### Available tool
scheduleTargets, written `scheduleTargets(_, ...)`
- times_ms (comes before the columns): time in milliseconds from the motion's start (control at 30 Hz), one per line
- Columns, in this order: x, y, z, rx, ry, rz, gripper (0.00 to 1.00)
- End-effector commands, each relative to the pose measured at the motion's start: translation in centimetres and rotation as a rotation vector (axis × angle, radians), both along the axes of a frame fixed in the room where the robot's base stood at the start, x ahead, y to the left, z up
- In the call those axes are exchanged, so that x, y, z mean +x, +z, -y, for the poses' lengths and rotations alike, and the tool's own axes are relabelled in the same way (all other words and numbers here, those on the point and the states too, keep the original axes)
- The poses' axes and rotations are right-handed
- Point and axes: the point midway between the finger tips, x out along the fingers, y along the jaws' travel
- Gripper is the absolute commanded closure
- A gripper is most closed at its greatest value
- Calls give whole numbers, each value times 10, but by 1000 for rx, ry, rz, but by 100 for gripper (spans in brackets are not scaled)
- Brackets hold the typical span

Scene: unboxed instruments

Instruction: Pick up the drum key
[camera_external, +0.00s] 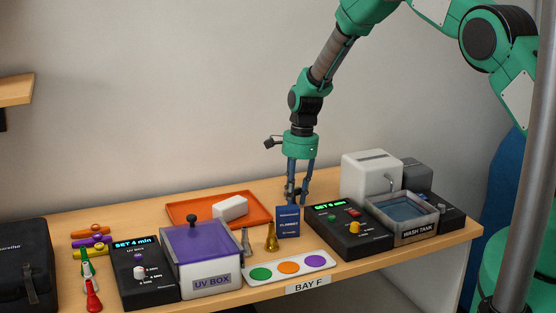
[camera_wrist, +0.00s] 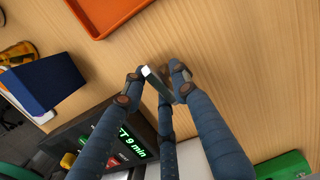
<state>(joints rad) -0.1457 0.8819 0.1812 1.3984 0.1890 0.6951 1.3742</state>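A small silver-grey bar, which looks like the drum key (camera_wrist: 156,84), lies between my fingertips in the wrist view. My gripper (camera_wrist: 158,78) points down with its blue-grey fingers apart on either side of the bar. Wood shows between the bar's upper end and the right finger; I cannot tell whether any finger touches it. In the external view my gripper (camera_external: 298,194) is low at the table, behind the blue card (camera_external: 288,222). The key cannot be made out there.
An orange tray (camera_external: 180,212) with a white block is to the left. The black timer box (camera_external: 350,248), wash tank (camera_external: 405,235) and white box (camera_external: 355,188) stand at right. A brass cone (camera_external: 272,239) and UV box (camera_external: 208,277) are in front left.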

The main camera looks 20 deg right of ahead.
Motion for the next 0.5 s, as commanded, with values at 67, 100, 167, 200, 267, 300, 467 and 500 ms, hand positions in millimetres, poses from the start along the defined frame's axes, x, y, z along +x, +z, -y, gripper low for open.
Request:
scheduleTargets(67, 0, 0, 0, 0, 0, 0, 93)
scheduleTargets(100, 0, 0, 0, 0, 0, 0, 100)
scheduleTargets(167, 0, 0, 0, 0, 0, 0, 100)
scheduleTargets(200, 0, 0, 0, 0, 0, 0, 100)
scheduleTargets(267, 0, 0, 0, 0, 0, 0, 100)
scheduleTargets(300, 0, 0, 0, 0, 0, 0, 100)
scheduleTargets(467, 0, 1, 0, 0, 0, 0, 100)
scheduleTargets(500, 0, 2, 0, 0, 0, 1, 100)
